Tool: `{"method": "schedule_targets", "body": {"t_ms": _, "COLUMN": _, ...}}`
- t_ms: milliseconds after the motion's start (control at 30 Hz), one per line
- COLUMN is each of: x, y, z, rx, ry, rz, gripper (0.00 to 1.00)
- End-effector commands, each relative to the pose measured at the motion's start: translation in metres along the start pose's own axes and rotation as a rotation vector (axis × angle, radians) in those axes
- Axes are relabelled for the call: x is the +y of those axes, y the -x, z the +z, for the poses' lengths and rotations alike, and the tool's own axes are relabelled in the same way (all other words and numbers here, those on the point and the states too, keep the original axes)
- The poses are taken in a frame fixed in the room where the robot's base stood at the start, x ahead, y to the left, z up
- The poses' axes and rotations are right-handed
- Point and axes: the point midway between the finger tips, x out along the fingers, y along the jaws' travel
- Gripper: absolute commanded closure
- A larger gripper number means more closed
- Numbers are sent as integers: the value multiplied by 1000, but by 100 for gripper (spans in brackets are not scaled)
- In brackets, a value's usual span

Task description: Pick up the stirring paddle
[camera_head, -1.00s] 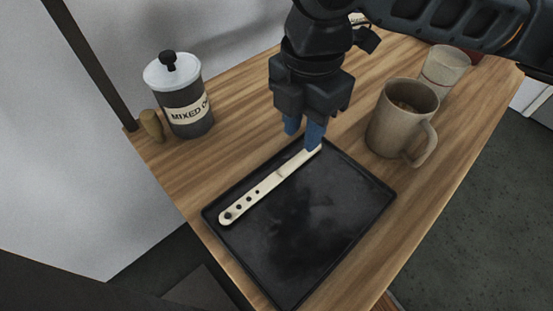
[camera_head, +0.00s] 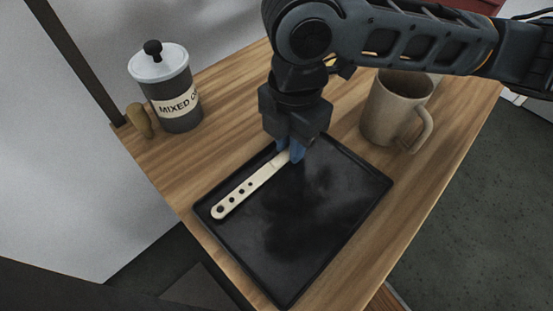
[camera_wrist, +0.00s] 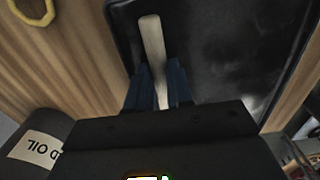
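The stirring paddle (camera_head: 245,188) is a flat, cream-coloured strip with several dark holes at its near left end. It lies along the left side of a black tray (camera_head: 287,296). My gripper (camera_head: 291,152) points down at the paddle's far end. In the wrist view, the paddle (camera_wrist: 151,40) runs between the two blue fingers of my gripper (camera_wrist: 160,88). The fingers sit close against its sides with no clear gap, so they look shut on it.
A beige mug (camera_head: 386,112) stands right of the tray, partly behind my arm. A canister labelled "MIXED O…" (camera_head: 176,112) stands at the back left beside a small brown object (camera_head: 141,122). The wooden table (camera_head: 165,170) is bare between the canister and tray.

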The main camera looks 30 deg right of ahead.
Motion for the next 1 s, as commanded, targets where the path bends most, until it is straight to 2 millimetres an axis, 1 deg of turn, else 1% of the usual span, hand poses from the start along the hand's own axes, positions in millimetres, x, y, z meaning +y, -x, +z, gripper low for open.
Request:
{"method": "schedule_targets", "body": {"t_ms": 33, "x": 0, "y": 0, "z": 0, "rx": 0, "ry": 0, "rz": 0, "gripper": 87}}
{"method": "schedule_targets", "body": {"t_ms": 167, "x": 0, "y": 0, "z": 0, "rx": 0, "ry": 0, "rz": 0, "gripper": 99}}
{"method": "schedule_targets", "body": {"t_ms": 200, "x": 0, "y": 0, "z": 0, "rx": 0, "ry": 0, "rz": 0, "gripper": 100}}
{"method": "schedule_targets", "body": {"t_ms": 1000, "x": 0, "y": 0, "z": 0, "rx": 0, "ry": 0, "rz": 0, "gripper": 100}}
